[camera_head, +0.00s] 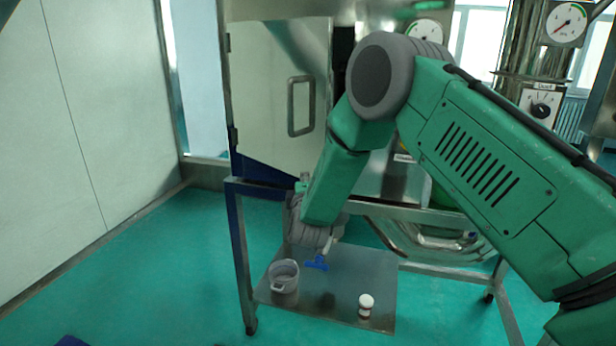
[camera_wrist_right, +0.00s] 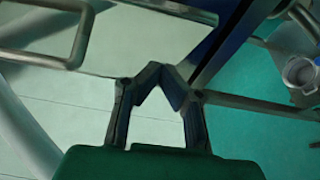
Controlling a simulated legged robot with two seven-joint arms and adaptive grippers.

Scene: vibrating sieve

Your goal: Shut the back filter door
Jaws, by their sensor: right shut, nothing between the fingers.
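The filter door (camera_head: 265,85) is a pale panel with hinges on its left side and a metal handle (camera_head: 291,108). It stands ajar, with a dark gap along its right side in the head view. The door (camera_wrist_right: 140,38) and its handle (camera_wrist_right: 76,42) also show at the upper left of the wrist view. In the head view my right arm mostly hides this gripper. My left gripper is not in view.
A metal frame (camera_head: 240,245) carries the machine. On its low shelf (camera_head: 345,255) are a grey pot (camera_head: 284,277), a blue item (camera_head: 316,264) and a small white-topped object (camera_head: 366,303). Pipes run at the right.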

